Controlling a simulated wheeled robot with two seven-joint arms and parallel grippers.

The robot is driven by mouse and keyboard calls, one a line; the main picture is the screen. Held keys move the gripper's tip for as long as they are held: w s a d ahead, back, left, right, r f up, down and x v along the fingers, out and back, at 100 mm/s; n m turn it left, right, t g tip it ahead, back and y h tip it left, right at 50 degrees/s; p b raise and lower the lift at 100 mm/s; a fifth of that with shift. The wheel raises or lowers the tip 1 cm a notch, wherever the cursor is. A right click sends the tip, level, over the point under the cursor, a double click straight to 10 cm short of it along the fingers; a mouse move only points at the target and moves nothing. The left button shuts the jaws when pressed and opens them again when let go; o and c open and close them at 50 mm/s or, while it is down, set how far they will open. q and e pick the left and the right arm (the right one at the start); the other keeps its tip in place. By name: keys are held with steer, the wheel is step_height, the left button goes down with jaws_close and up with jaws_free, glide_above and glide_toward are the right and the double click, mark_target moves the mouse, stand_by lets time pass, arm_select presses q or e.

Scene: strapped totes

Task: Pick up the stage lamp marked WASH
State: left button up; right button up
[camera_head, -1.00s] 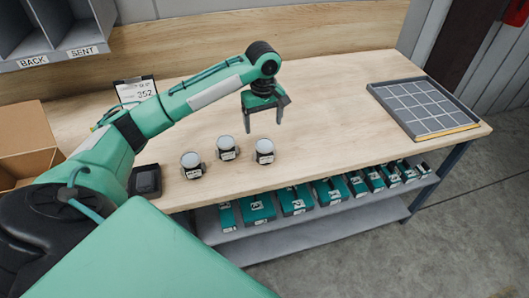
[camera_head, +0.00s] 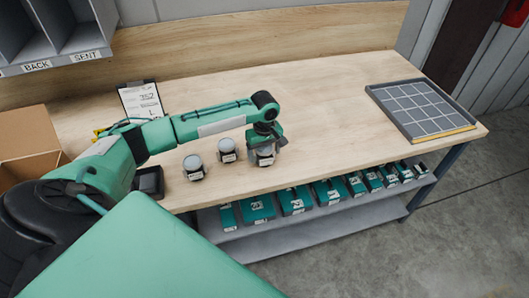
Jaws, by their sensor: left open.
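Three small dark lamps with pale round tops and white labels stand on the wooden bench: a left lamp (camera_head: 194,167), a middle lamp (camera_head: 227,149) and a right lamp (camera_head: 264,157). The label lettering is too small to read, so I cannot tell which is marked WASH. My left gripper (camera_head: 265,150) is open and low over the right lamp, with its fingers at the lamp's sides. It hides part of that lamp, and I cannot tell whether the fingers touch it. My right gripper is not in view.
A gridded grey tray (camera_head: 421,107) lies at the bench's right end. A clipboard (camera_head: 141,100) and an open cardboard box (camera_head: 28,143) are on the left. Several green cases (camera_head: 297,200) line the shelf below. The bench between lamps and tray is clear.

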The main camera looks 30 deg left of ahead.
arm_select(q)
steer(key=shift+f, duration=0.35)
steer(key=c, duration=1.2)
steer(key=shift+o, duration=0.2)
steer(key=shift+r, duration=0.1)
